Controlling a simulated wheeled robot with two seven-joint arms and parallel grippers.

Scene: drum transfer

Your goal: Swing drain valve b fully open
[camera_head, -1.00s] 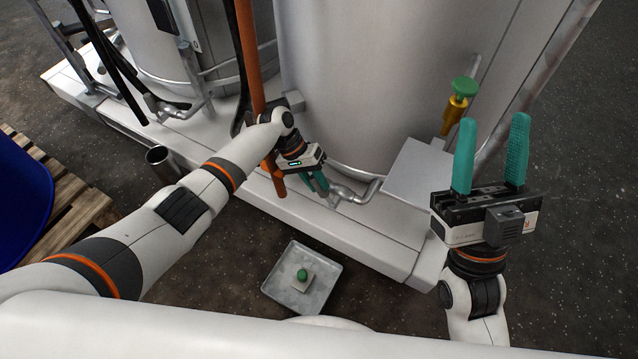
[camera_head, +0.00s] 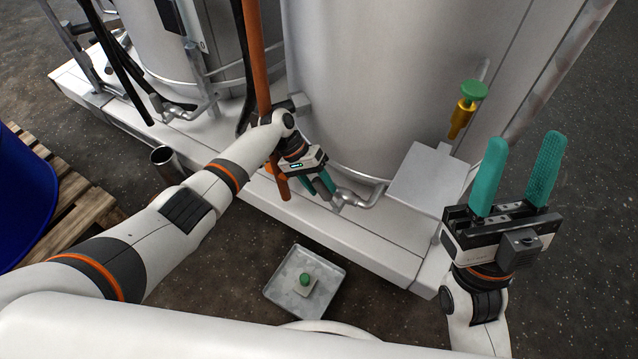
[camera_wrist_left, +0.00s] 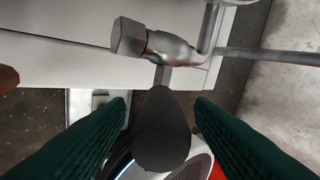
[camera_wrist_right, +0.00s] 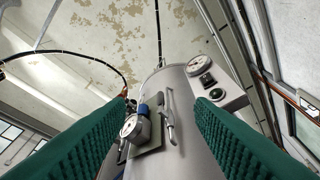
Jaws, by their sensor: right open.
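The drain valve at the foot of the right tank has a metal body (camera_head: 347,198) on a bent pipe. No label shows to confirm it is b. In the left wrist view its metal body (camera_wrist_left: 170,47) is at the top, and a dark rounded handle (camera_wrist_left: 161,130) points down between my fingers. My left gripper (camera_head: 324,187) is at the valve, its teal fingers on both sides of the handle. Gaps show on both sides, so it looks open and not clamped. My right gripper (camera_head: 519,175) is open and empty, raised at the right, fingers up.
An orange pipe (camera_head: 251,60) stands close beside my left wrist. A tray (camera_head: 323,297) with a green-topped button lies on the floor. A blue drum (camera_head: 22,200) stands on a pallet at left.

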